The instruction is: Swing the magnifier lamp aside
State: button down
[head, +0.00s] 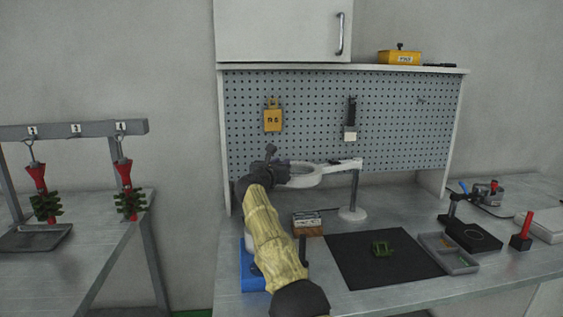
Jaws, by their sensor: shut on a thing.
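The magnifier lamp stands on the bench with a white round base (352,214) and an upright grey post.
A small block with a brown front (308,228) stands near the lamp base. A pegboard (310,110) rises behind. A rack with red-green trees is left.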

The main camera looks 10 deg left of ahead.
jog(key=shift+w+f, duration=0.1)
jog(key=shift+f, duration=0.05)
jog(key=c, duration=1.3)
grip_release()
jog(key=shift+c, duration=0.2)
jog(key=shift+s, duration=0.2)
jog(key=b+v, duration=1.3)
jog(key=v, duration=0.4)
jog(key=shift+s+b, duration=0.2)
jog(key=shift+b, duration=0.1)
jog(key=shift+w, duration=0.1)
